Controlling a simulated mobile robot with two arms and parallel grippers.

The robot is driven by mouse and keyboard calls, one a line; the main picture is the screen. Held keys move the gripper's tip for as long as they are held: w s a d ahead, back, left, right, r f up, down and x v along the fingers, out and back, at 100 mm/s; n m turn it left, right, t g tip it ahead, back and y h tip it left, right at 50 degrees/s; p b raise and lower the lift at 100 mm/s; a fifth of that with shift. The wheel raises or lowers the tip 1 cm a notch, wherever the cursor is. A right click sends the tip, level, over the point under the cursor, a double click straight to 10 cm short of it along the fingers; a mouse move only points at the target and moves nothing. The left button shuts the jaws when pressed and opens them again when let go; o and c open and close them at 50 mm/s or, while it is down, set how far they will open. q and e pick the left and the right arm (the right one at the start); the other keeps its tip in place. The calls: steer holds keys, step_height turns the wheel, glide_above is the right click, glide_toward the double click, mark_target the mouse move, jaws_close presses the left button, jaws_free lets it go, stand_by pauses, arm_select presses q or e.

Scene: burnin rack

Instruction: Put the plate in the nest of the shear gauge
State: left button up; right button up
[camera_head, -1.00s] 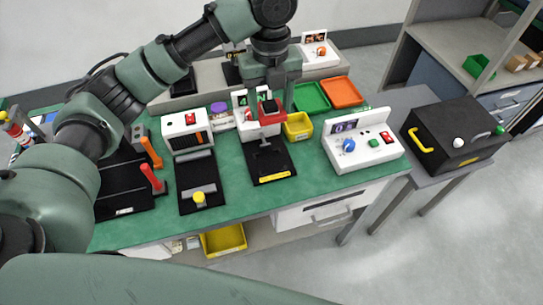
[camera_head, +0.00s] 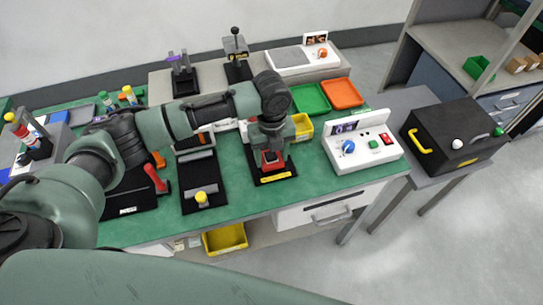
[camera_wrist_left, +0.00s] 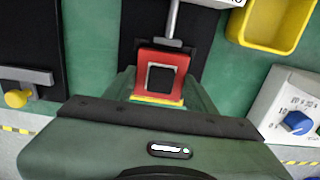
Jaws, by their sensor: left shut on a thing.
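The plate is a red square with a dark square centre (camera_wrist_left: 160,76), and its red edge shows in the head view (camera_head: 271,166). My left gripper (camera_head: 272,158) is shut on the plate, with a finger at either side in the wrist view. The shear gauge has a black base (camera_head: 288,171) with a yellow label at its front edge; in the wrist view its base (camera_wrist_left: 135,30) and metal rod with a crossbar lie just beyond the plate. The plate is over the front part of the base. Its nest is hidden, and I cannot tell whether the plate touches it. My right gripper is out of view.
A black fixture with a yellow knob (camera_head: 202,198) stands left of the gauge. A yellow bin (camera_head: 303,126) is behind right, and a white control box (camera_head: 362,149) is to the right. Green (camera_head: 311,98) and orange (camera_head: 344,93) trays lie farther back.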

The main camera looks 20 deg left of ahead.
arm_select(q)
steer(key=shift+f, duration=0.45)
steer(key=shift+f, duration=0.15)
steer(key=o, duration=1.3)
steer(key=shift+o, duration=0.2)
step_height(320, 180, up, 12)
steer(key=b, duration=0.1)
steer(key=shift+r, duration=0.2)
steer(key=shift+f, duration=0.1)
